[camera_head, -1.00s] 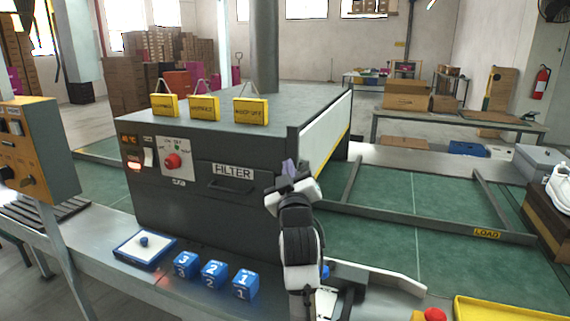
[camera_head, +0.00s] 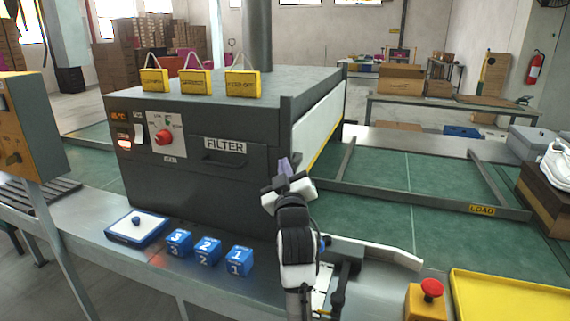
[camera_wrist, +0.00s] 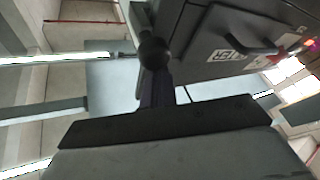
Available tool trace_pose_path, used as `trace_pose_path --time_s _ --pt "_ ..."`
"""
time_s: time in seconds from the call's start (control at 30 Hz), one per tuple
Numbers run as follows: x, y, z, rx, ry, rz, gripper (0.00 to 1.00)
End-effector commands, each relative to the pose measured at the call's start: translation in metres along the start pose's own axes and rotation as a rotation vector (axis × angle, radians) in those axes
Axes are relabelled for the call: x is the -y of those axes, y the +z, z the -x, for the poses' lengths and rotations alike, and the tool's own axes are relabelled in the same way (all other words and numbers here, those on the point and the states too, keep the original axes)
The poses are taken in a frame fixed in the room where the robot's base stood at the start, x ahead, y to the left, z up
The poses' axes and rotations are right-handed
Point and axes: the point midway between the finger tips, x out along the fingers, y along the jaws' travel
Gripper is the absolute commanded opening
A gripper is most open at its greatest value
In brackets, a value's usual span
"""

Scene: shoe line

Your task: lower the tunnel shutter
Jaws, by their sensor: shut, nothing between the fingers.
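The tunnel (camera_head: 190,178) is a dark grey box with a FILTER label on its front. Its shutter is a white panel (camera_head: 317,122) with a yellow lower edge, on the tunnel's right side. My gripper (camera_head: 284,166) is shut and empty, in front of the tunnel's right front corner, overlapping the shutter's near lower end in the picture. In the wrist view my closed fingers (camera_wrist: 156,92) point toward a round black knob (camera_wrist: 155,53). I cannot tell whether they touch it. A pale panel (camera_wrist: 110,85) shows behind, and the tunnel front is at upper right.
Blue numbered blocks (camera_head: 207,250) and a white-and-blue tray (camera_head: 137,227) lie on the front ledge. A red button (camera_head: 431,289) and a yellow tray (camera_head: 512,300) are at lower right. A grey frame (camera_head: 425,195) lies on the green belt.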

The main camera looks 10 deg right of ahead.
Motion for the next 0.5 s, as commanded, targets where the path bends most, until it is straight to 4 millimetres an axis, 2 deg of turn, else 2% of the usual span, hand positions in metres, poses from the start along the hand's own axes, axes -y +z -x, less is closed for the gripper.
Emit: trace_pose_path --time_s 0.03,0.1,0.3,0.5 --pt "0.014 0.025 0.008 0.007 -0.003 -0.002 0.0" --pt "0.023 0.041 0.013 0.007 -0.003 -0.001 0.0" --pt "0.046 0.083 0.028 0.008 -0.002 -0.001 0.0" --pt "0.061 0.112 0.038 0.008 -0.001 0.0 0.0"
